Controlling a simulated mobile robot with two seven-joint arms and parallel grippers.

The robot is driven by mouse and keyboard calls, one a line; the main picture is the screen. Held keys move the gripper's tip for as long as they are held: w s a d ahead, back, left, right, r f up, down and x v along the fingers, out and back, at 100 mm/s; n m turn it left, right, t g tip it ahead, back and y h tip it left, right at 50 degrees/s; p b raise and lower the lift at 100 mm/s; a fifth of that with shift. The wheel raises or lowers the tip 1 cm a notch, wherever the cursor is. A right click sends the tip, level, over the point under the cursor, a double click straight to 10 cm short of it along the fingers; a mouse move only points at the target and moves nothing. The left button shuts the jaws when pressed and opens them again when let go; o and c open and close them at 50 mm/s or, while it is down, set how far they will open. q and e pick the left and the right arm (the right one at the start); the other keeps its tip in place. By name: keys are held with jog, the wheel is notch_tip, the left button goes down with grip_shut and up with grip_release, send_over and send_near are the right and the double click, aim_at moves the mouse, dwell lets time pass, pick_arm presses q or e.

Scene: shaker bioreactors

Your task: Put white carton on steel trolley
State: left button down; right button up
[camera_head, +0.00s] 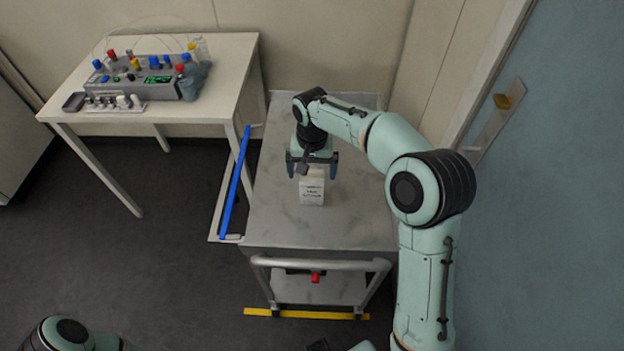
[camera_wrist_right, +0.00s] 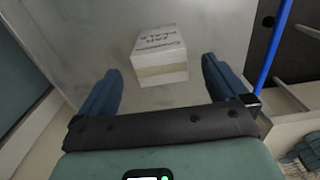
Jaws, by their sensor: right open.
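The white carton (camera_head: 312,189) stands on the top of the steel trolley (camera_head: 275,215), near the middle of its surface. My right gripper (camera_head: 312,172) is open just behind and above the carton, its fingers spread wide. In the right wrist view the carton (camera_wrist_right: 160,56) shows its printed top and a side with a tan band. It lies ahead of the open fingertips of my right gripper (camera_wrist_right: 163,75), with a gap and no finger touching it. My left gripper is not visible; only a piece of my left arm shows at the bottom left of the head view.
A white table (camera_head: 215,75) at the left holds a grey device (camera_head: 140,82) with coloured caps and bottles. A blue bar (camera_head: 235,182) stands along the trolley's left side. A blue door (camera_head: 550,200) is at the right. The trolley top around the carton is clear.

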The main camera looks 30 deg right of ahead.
jog(key=shift+r, duration=2.1)
